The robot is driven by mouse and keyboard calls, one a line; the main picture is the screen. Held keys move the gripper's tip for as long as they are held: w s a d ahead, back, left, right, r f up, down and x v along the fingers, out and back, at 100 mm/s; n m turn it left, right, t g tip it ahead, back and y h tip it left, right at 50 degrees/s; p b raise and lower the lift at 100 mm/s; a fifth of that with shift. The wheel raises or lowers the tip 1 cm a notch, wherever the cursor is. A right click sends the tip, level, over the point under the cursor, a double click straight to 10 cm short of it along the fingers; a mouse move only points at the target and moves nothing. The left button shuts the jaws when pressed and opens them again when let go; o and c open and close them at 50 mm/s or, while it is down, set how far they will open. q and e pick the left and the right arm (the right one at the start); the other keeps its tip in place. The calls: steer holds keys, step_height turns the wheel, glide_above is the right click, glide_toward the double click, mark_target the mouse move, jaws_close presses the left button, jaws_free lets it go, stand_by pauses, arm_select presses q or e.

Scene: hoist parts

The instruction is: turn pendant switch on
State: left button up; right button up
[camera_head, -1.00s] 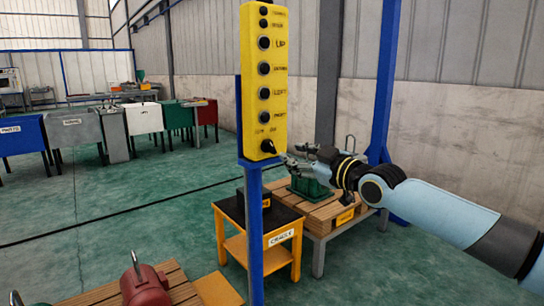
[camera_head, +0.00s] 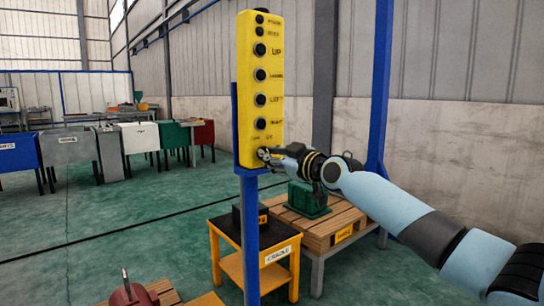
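The yellow pendant (camera_head: 261,88) stands upright on a blue post (camera_head: 250,240), with a column of black round buttons on its front. The pendant switch is the black rotary knob at the bottom of that face, now mostly covered by my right gripper. My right gripper (camera_head: 270,154) reaches in from the right with its fingertips at the knob. The fingers are small and dark against the knob, so I cannot tell whether they are closed on it or which way the knob points. My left gripper is out of view.
A yellow cart (camera_head: 231,262) with a black top stands behind the post. Beside it a wooden pallet (camera_head: 322,232) carries a green machine part (camera_head: 309,200). A red part (camera_head: 132,293) sits at the bottom left. Several coloured bins (camera_head: 140,137) line the back left.

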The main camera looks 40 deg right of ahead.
jaws_close()
steer(key=shift+m, duration=0.4)
steer(key=m+p, duration=0.2)
steer(key=m, duration=0.9)
steer(key=shift+d, duration=0.15)
steer(key=shift+m, duration=0.3)
steer(key=o, duration=0.5)
jaws_free()
steer(key=shift+s+d, duration=0.15)
steer(key=shift+s, duration=1.75)
steer(key=shift+s+d, duration=0.15)
steer(key=shift+s, duration=1.75)
